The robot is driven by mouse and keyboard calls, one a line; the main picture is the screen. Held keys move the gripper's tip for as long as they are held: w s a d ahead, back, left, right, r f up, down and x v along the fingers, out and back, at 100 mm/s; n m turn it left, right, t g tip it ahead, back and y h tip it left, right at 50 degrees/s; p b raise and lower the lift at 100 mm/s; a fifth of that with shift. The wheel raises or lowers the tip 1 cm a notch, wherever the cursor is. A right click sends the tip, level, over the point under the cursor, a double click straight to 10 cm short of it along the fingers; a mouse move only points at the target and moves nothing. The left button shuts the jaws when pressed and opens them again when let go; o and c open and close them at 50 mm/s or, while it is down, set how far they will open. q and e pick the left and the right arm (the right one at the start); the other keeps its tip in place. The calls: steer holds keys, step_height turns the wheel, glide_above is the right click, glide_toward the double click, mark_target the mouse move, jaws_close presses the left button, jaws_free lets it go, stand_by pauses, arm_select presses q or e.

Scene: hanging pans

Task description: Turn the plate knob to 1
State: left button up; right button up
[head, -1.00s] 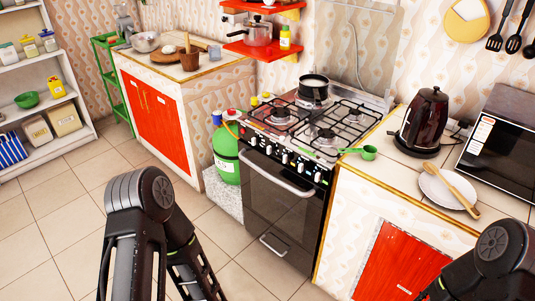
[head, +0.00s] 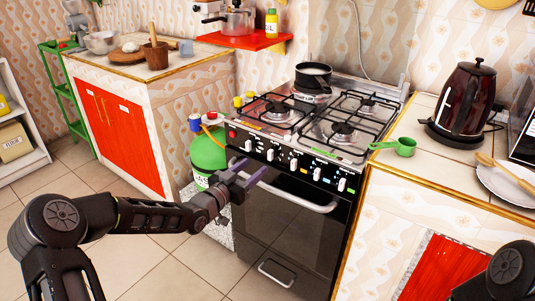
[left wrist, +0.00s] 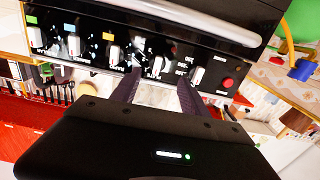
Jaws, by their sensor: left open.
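The black stove (head: 285,215) has a slanted front panel with a row of white knobs. Two of them are the leftmost knob (head: 248,146) and the one beside it (head: 270,155). My left gripper (head: 238,180) is open in front of the panel's left end, just below these knobs. In the left wrist view the panel appears upside down. My two dark fingers (left wrist: 159,77) point at it, and one white knob (left wrist: 155,66) appears between their tips. Another knob (left wrist: 197,76) is just right of the right finger. Labels are too blurred to tell which is the plate knob. My right gripper is out of view.
The oven handle (head: 290,195) sticks out below the knobs, close to my left gripper. A green gas cylinder (head: 208,153) stands left of the stove. A pot (head: 313,77) sits on a rear burner.

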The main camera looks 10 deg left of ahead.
mark_target(269, 156)
arm_select(q)
steer(key=shift+s+d+r, duration=0.15)
steer(key=shift+d, duration=0.05)
steer(key=x, duration=0.7)
steer(key=shift+w+d, duration=0.15)
steer(key=shift+w, duration=0.2)
steer(key=shift+c, duration=0.5)
jaws_close()
